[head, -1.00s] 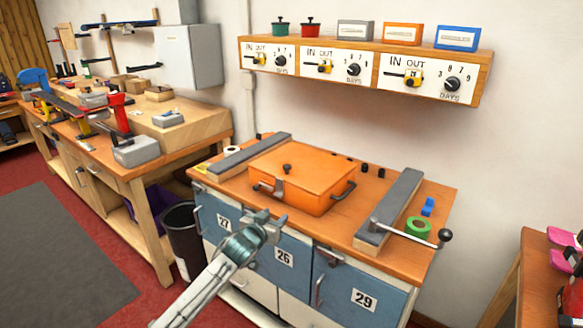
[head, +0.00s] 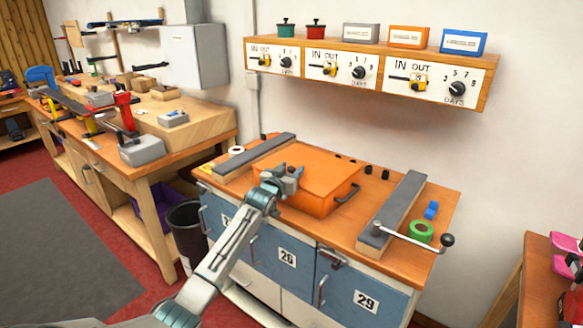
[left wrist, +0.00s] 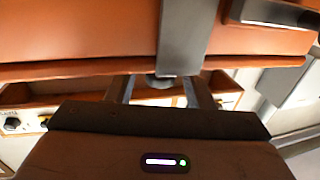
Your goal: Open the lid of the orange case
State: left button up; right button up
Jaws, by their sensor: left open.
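The orange case (head: 318,178) sits on the wooden bench top with its lid down. A dark handle (head: 348,193) shows on its right. My left gripper (head: 288,170) is open above the near left part of the lid, hiding the lid knob and front latch in the head view. In the left wrist view the case's orange surface (left wrist: 75,35) fills the top. A dark round piece, seemingly the knob (left wrist: 160,82), appears between the two fingers of my left gripper (left wrist: 162,92). Contact cannot be told. My right gripper is out of view.
Grey-topped bars flank the case, one left (head: 254,155) and one right (head: 394,210). A crank (head: 412,234), green tape roll (head: 420,232) and blue piece (head: 431,210) lie to the right. A dial shelf (head: 365,72) hangs on the wall above.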

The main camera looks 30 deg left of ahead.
pick_arm(q)
jog(key=shift+w+a, duration=0.1)
jog(key=shift+w, duration=0.4)
